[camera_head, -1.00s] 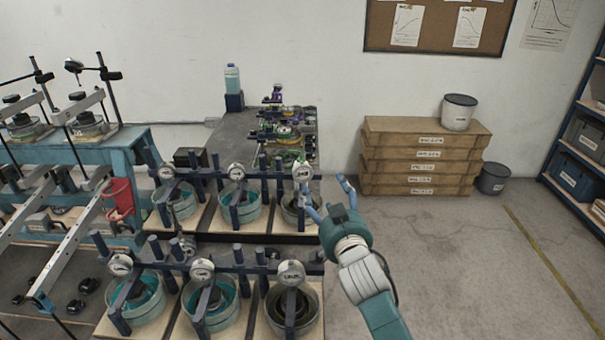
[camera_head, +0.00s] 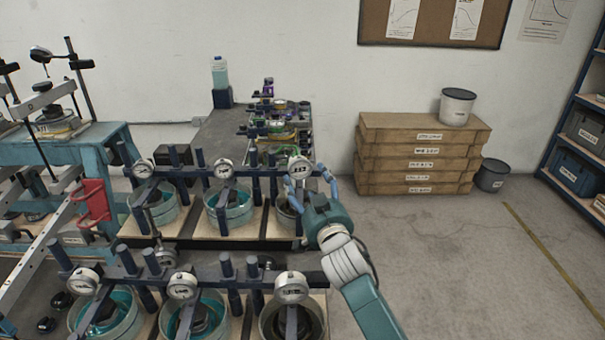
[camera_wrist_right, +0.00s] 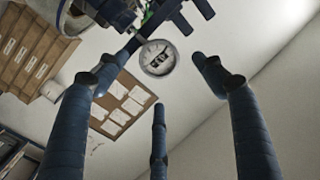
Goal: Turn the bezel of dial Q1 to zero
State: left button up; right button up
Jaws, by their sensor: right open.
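Several round white-faced dials stand on dark blue frames over teal-lined bowls in two rows. I cannot read which one is Q1. The dial nearest my right gripper (camera_head: 309,182) is the far row's right-hand dial (camera_head: 299,166). That gripper is open and empty, its blue fingers spread just in front of and below the dial. In the right wrist view, a dial (camera_wrist_right: 157,57) shows upside down with a dark marking, above the middle and between the spread fingers; none visibly touches it. The bowl below is partly hidden by the gripper. My left gripper is out of view.
The near row's right-hand dial (camera_head: 291,288) stands left of my right forearm. Blue posts (camera_head: 254,183) rise beside the dials. Stacked wooden boxes (camera_head: 420,150) stand against the wall, with a bucket (camera_head: 457,107) on top. The floor to the right is clear.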

aim_at(301, 169)
jog(key=x, duration=0.5)
jog(key=shift+w+p, duration=0.1)
jog(key=shift+p, duration=0.2)
jog(key=c, duration=1.2)
